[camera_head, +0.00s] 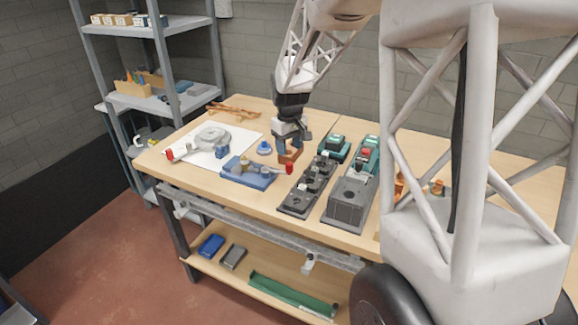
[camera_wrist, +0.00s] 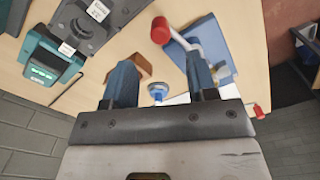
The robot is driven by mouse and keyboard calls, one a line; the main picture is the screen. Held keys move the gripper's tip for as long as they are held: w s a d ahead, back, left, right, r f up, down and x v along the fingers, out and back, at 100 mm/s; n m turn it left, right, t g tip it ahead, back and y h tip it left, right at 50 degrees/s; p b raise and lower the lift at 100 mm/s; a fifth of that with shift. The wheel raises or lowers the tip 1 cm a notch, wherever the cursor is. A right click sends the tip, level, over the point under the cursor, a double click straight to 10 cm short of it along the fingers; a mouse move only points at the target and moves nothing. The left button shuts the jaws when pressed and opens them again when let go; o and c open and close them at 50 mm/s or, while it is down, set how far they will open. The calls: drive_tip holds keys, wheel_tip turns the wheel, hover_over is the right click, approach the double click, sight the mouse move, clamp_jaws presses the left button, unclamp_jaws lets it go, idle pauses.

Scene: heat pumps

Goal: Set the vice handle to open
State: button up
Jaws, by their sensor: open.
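The vice (camera_head: 247,174) is a blue block lying on the workbench, left of my gripper in the head view. Its handle is a pale crank ending in a red knob (camera_head: 289,169), which points right. In the wrist view the blue vice (camera_wrist: 203,38) is at upper right, and the red knob (camera_wrist: 160,30) is beyond the fingertips. My gripper (camera_head: 288,147) hangs over the bench behind the knob, apart from it. In the wrist view its two blue fingers (camera_wrist: 158,62) are spread wide with no vice part between them.
An orange-brown block (camera_head: 288,157) is by my fingers. A small blue round part (camera_head: 264,147) stands behind the vice. A grey round housing (camera_head: 212,137) sits on a white sheet at left. Dark trays (camera_head: 308,187) and a grey-green unit (camera_head: 350,195) crowd the right.

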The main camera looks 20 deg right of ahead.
sight(289, 163)
drive_tip(key=shift+f, duration=3.95)
clamp_jaws()
